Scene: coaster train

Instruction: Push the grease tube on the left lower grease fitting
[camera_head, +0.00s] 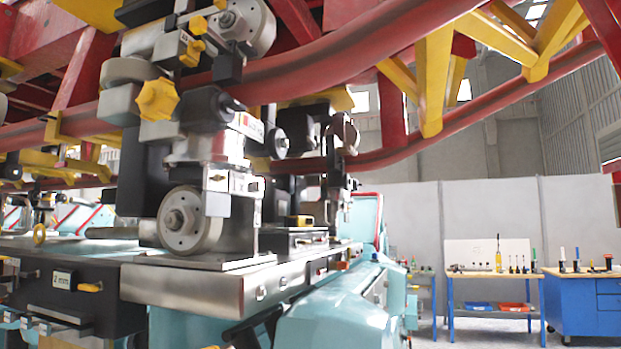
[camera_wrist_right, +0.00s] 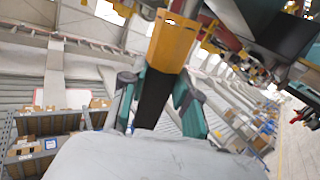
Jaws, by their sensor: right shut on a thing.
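In the right wrist view my right gripper (camera_wrist_right: 158,103) is shut on a tool with a yellow-orange body (camera_wrist_right: 172,42) and a black lower part (camera_wrist_right: 152,98). One dark and teal finger is on each side of the black part. I cannot tell whether a grease tube is on this tool; its far end lies near the top of the view. In the head view the wheel assembly (camera_head: 205,150) of the coaster train stands around a red rail (camera_head: 330,58). Its lower wheel (camera_head: 190,220) is grey. I cannot make out the left lower grease fitting. Neither gripper shows in the head view.
A metal plate (camera_head: 200,283) lies under the wheel assembly. Red rails and yellow braces (camera_head: 433,80) cross above. Shelves with boxes (camera_wrist_right: 35,150) show behind the right gripper.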

